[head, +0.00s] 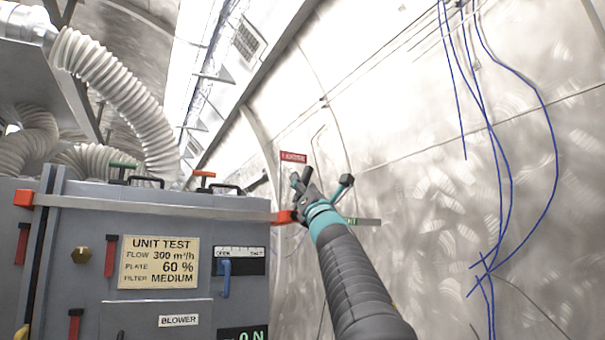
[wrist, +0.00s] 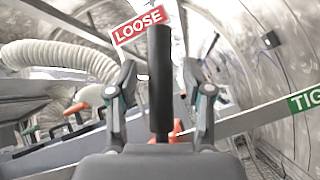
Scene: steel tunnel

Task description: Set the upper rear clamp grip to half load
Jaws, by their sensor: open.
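The upper rear clamp's black grip (wrist: 160,85) stands upright in the wrist view, pointing toward a red LOOSE sign (wrist: 139,24). A green TIGHT sign (wrist: 305,99) is to the right. An orange piece (wrist: 172,133) shows low behind the grip. My gripper (wrist: 160,80) is open, one finger on each side of the grip, with visible gaps. In the head view my gripper (head: 321,184) is at the cabinet's far right corner, between the red sign (head: 293,157) and the green sign (head: 367,222). The grip's lower end is hidden by my gripper body.
A grey cabinet (head: 150,214) fills the left, with a UNIT TEST plate (head: 159,262) reading flow 300, plate 60 %, filter medium. A blue lever (head: 225,278) is on its front. White ducts (head: 117,89) rise behind. Blue cables (head: 508,175) hang on the right wall.

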